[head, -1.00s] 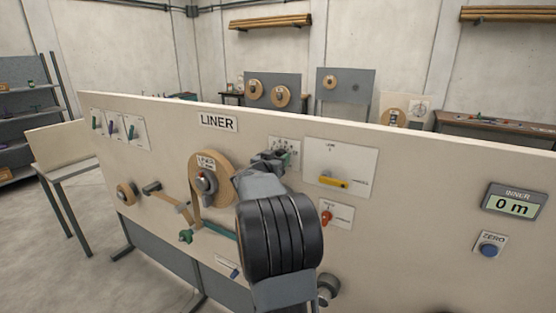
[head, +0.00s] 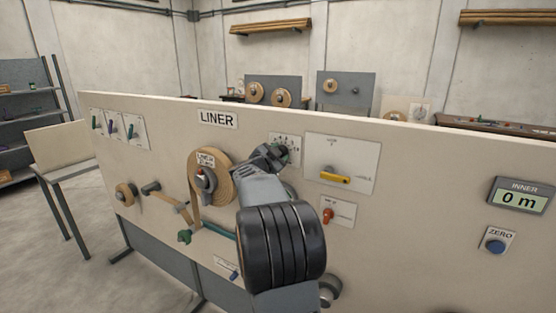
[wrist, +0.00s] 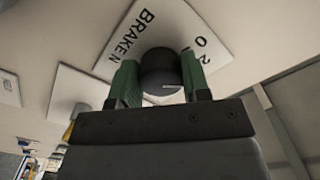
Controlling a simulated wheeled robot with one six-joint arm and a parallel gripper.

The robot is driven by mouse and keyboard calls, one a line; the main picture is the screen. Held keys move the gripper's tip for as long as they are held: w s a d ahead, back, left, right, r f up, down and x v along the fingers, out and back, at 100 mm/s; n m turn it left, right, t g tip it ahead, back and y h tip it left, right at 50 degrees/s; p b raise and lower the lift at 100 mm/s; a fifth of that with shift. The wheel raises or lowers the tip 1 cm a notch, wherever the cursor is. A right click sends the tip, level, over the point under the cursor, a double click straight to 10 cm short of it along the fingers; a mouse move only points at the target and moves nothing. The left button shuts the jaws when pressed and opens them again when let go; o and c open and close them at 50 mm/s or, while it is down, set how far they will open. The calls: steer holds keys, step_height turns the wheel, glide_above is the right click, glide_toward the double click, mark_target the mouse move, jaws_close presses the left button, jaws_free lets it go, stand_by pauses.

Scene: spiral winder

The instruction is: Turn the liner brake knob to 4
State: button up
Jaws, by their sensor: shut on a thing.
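The liner brake knob is a dark round knob (wrist: 160,74) with a pale pointer line, on a white plate (wrist: 195,35) that reads "BRAKE N" with "0" and "2" visible in the wrist view. My gripper (wrist: 160,80) has its green fingers on both sides of the knob, shut on it. In the head view my gripper (head: 278,152) is at the brake plate (head: 294,146), below and right of the LINER sign (head: 217,119). The gripper hides the knob and part of the scale there. I cannot read the number the pointer is at.
A yellow-handled switch (head: 335,178) and a red knob (head: 328,215) sit right of my gripper. A liner roll (head: 222,182) is close on the left. The INNER display (head: 519,195) reads 0 m, with a blue ZERO button (head: 494,246) below.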

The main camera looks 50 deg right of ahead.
steer(key=shift+m+b, duration=0.9)
steer(key=shift+m, duration=1.1)
steer(key=o, duration=0.9)
steer(key=shift+o, duration=0.2)
steer(key=shift+a, duration=0.1)
steer(key=b+v, duration=0.2)
steer(key=v, duration=1.1)
steer(key=shift+a, duration=0.35)
